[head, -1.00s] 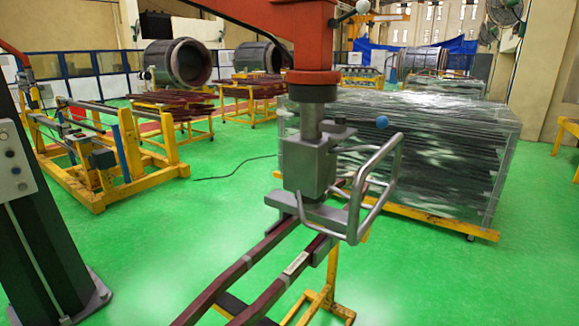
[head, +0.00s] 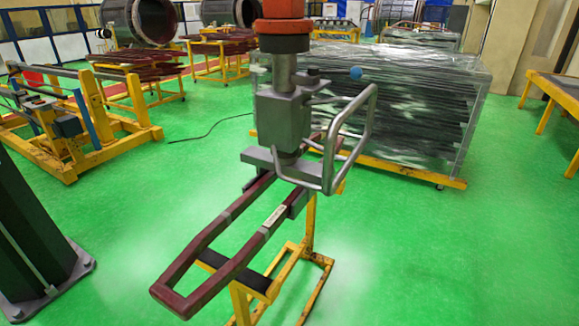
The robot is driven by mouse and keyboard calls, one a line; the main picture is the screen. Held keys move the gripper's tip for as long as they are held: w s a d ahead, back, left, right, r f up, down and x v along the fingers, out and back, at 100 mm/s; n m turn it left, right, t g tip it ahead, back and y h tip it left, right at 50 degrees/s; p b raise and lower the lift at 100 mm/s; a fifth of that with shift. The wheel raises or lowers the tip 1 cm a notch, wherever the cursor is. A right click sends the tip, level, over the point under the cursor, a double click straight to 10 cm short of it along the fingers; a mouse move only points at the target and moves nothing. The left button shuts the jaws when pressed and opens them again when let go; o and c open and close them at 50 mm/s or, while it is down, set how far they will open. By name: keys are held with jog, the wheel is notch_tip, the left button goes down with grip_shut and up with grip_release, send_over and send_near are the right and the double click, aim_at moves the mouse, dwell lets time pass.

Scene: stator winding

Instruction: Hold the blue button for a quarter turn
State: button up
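The lifting head hangs from a vertical post under a red arm joint (head: 283,25). Its grey lower crossbar sits over a long maroon coil (head: 190,258), with jaws beside the coil's bars; I cannot tell whether they clamp it. The coil lies over a yellow stand (head: 308,262) with a dark pad. My gripper is not in view, and nothing is seen touching the blue button.
A plastic-wrapped stack (head: 400,105) on a yellow wheeled base stands behind the lifting head. A dark column (head: 30,235) stands at the left, near a yellow frame (head: 75,120). A yellow-legged table (head: 555,90) is at the right. The green floor is open at the front right.

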grip_shut()
dwell(1.7)
